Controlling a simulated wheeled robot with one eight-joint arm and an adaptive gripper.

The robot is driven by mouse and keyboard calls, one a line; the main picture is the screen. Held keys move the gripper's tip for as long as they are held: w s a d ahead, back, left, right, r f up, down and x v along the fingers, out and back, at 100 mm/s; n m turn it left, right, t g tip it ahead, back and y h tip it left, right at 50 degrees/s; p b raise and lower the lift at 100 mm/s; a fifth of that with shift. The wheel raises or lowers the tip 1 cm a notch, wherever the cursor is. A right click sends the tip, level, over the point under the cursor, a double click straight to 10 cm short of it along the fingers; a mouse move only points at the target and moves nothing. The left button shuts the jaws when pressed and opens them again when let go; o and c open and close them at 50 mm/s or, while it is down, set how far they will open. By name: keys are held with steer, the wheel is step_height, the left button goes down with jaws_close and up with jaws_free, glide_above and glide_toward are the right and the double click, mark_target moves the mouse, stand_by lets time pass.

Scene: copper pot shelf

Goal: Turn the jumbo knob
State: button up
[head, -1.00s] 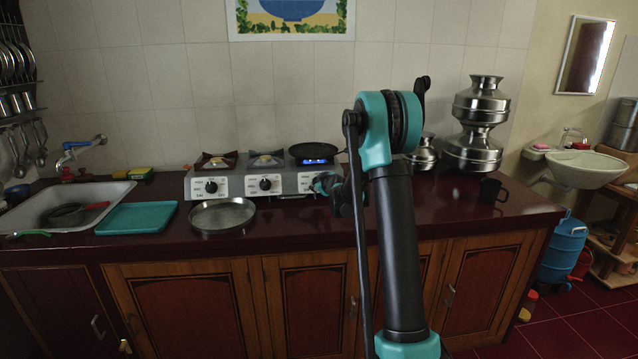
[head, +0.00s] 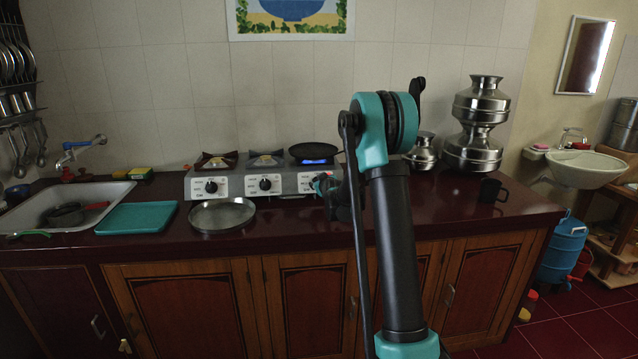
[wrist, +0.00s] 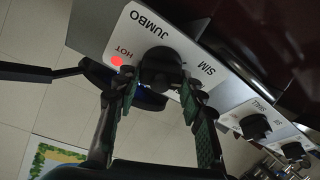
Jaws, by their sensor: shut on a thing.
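The jumbo knob (wrist: 160,68) is a dark round knob on the stove's pale front panel, below the printed word JUMBO in the wrist view. HOT and a red spot (wrist: 116,60) are on its left, SIM on its right. My gripper (wrist: 160,85) is shut on the knob, with one green-padded finger on each side. In the head view my gripper (head: 326,186) is at the right end of the three-burner stove (head: 228,187), and my arm hides part of it. The knob's pointer is hard to make out. A blue flame (head: 316,161) shows at the right burner.
A black pan (head: 313,150) sits on the right burner. Two other knobs (head: 211,187) (head: 265,184) are to the left. A steel plate (head: 222,214) and a teal tray (head: 137,217) lie on the counter. Steel pots (head: 473,150) and a black mug (head: 490,190) stand at right.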

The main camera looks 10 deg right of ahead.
steer(key=m+h, duration=0.1)
steer(key=m, duration=0.5)
steer(key=shift+a+h, duration=0.1)
steer(key=shift+h, duration=0.3)
steer(key=m+h, duration=0.1)
steer(key=m, duration=0.6)
steer(key=shift+g+h, duration=0.3)
steer(key=shift+h, duration=0.1)
steer(key=m+g+h, duration=0.1)
steer(key=m, duration=0.8)
steer(key=m+g, duration=0.1)
steer(key=m, duration=0.1)
steer(key=shift+m+g+h, duration=0.3)
steer(key=shift+m, duration=0.1)
steer(key=o, duration=1.2)
steer(key=shift+c, duration=0.2)
steer(key=v, duration=1.2)
